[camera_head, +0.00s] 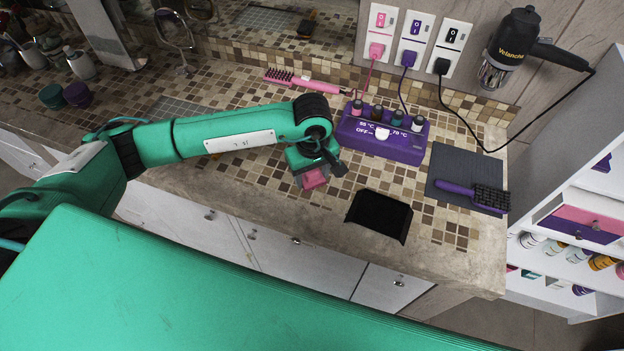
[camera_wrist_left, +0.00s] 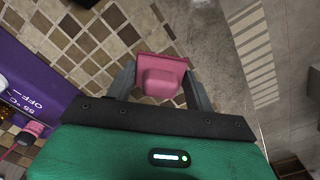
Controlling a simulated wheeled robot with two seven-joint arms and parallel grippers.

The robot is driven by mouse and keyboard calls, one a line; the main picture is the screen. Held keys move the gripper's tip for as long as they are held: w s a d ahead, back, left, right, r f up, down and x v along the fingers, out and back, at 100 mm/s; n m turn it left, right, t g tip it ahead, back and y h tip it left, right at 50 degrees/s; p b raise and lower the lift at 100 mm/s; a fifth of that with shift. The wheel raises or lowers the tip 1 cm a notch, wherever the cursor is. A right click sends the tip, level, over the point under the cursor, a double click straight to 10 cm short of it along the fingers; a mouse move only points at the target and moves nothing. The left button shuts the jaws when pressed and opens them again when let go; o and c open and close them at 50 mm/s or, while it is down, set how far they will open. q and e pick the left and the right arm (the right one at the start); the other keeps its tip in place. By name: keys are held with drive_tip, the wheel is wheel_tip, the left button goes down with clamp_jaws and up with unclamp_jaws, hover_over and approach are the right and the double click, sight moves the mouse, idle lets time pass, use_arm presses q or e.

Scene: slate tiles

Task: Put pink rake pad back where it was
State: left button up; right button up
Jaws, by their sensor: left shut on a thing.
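The pink rake pad (camera_head: 316,180) is a small pink block with a wider flat base. It sits between the fingers of my left gripper (camera_head: 308,172), which is shut on it, above the tiled counter near its front edge. In the left wrist view the pad (camera_wrist_left: 162,76) shows between the two grey fingers, with tiles behind it. I cannot tell the exact gap between pad and counter. My right gripper is not in view.
A purple heater box (camera_head: 386,143) with several bottles stands just right of my gripper. A black tray (camera_head: 379,215) lies at the front edge. A dark mat (camera_head: 450,164) with a purple brush (camera_head: 472,194) lies further right. A pink brush (camera_head: 300,81) lies behind.

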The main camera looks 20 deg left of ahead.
sight(312, 193)
use_arm(q)
drive_tip(key=shift+f, duration=0.55)
wheel_tip(312, 193, down, 3)
drive_tip(key=shift+f+p, duration=0.2)
drive_tip(key=shift+p, duration=0.5)
drive_tip(key=shift+f, duration=0.3)
drive_tip(key=o, duration=1)
drive_tip(key=shift+b, duration=0.3)
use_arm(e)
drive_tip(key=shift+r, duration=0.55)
